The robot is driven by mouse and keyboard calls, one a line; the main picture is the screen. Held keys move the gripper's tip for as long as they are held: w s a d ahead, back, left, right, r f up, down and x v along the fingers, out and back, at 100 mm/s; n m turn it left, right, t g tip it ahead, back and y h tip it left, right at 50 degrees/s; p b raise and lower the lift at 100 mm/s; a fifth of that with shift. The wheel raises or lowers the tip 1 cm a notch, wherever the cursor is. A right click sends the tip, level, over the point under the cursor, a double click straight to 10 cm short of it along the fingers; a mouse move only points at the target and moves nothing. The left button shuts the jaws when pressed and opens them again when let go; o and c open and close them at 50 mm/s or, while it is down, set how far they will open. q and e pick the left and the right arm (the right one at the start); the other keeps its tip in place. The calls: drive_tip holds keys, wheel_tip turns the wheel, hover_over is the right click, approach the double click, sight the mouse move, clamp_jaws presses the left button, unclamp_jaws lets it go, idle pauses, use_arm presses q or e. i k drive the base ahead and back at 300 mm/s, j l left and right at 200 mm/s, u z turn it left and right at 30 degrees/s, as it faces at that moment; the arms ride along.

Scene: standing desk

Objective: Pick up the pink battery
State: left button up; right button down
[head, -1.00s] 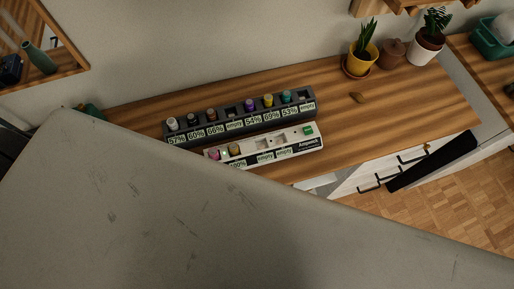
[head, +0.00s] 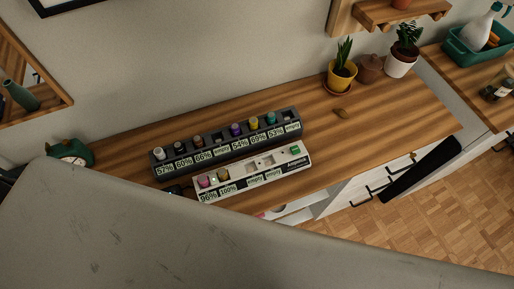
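The pink battery (head: 204,182) stands in the leftmost slot of the white charger (head: 283,169) on the wooden desk. The label below it reads 96%. A brownish-gold battery (head: 223,175) stands beside it over a 100% label. The slots labelled empty hold no battery. Neither of my grippers shows in the head view. A large grey surface fills the lower left and hides the desk's front edge there.
A dark charger (head: 217,149) with several batteries stands right behind the white one. A yellow plant pot (head: 342,77), a brown pot (head: 370,68) and a white pot (head: 400,63) stand at the back right. A green clock (head: 74,152) is at the left. The desk's right part is mostly clear.

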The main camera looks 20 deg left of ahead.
sight(202, 179)
drive_tip(key=k+j+u, duration=0.1)
drive_tip(key=u, duration=0.25)
drive_tip(key=j+u, duration=0.35)
